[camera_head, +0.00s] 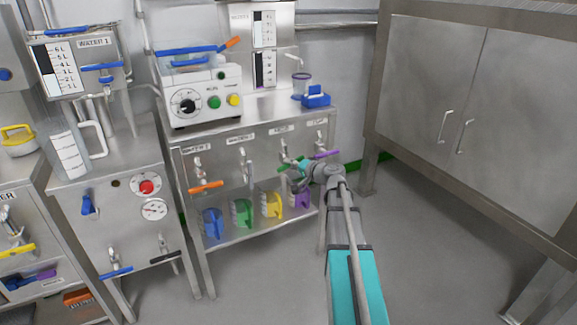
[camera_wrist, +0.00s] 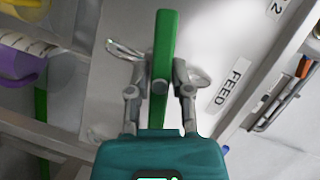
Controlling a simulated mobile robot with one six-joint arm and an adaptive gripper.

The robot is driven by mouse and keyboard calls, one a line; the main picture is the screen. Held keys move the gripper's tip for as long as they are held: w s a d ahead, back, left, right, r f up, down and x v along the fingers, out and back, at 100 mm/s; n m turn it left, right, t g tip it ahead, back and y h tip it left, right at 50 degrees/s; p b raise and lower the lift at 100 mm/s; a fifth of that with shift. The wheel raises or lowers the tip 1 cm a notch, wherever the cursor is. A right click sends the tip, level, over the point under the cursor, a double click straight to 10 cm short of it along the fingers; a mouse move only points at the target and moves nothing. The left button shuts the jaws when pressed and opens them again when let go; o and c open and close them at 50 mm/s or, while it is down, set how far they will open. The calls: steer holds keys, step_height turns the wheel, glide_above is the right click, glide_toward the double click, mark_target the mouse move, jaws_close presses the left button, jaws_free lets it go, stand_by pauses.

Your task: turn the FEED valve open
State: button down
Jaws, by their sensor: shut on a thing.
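The FEED valve's green lever handle (camera_wrist: 164,50) runs up between my fingers in the wrist view, beside the plate marked FEED (camera_wrist: 228,84). My gripper (camera_wrist: 161,80) is shut on this handle, one finger on each side. In the head view the green handle (camera_head: 286,167) shows at the front panel of the middle steel cabinet, lying roughly level and slightly slanted. My gripper (camera_head: 301,174) covers its right part and most of the valve body.
A purple valve handle (camera_head: 326,155) is close to the right of my gripper. An orange valve handle (camera_head: 206,187) is farther left. Blue, green, yellow and purple containers stand on the shelf (camera_head: 222,240) below. Open floor (camera_head: 430,240) lies to the right.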

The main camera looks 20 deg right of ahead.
steer(key=shift+d, duration=0.25)
steer(key=c, duration=0.8)
jaws_free()
steer(key=shift+o, duration=1.3)
steer(key=shift+a, duration=0.1)
